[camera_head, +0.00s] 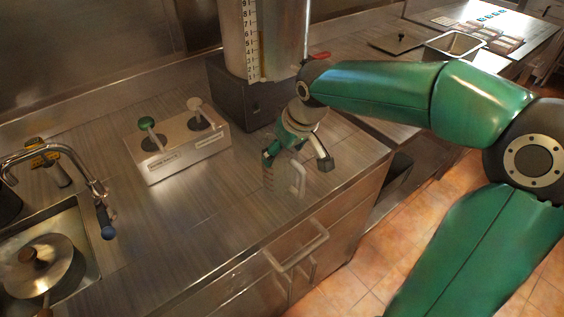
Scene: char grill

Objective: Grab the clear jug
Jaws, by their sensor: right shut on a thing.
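The clear jug (282,183) stands on the steel counter near its front edge. It is see-through and faint, with a pale handle on its right side and markings on its left side. My right gripper (297,163) reaches down over the jug from above, with one finger on each side of its top. It is shut on the jug. The exact contact of the fingertips is hard to make out. My left gripper is not in view.
A steel dispenser box (178,150) with a green and a pale pump stands left of the jug. A tall cylinder (262,38) on a dark base stands behind. A sink (75,250) with a tap and a lidded pan is at left. Counter in front of the dispenser is clear.

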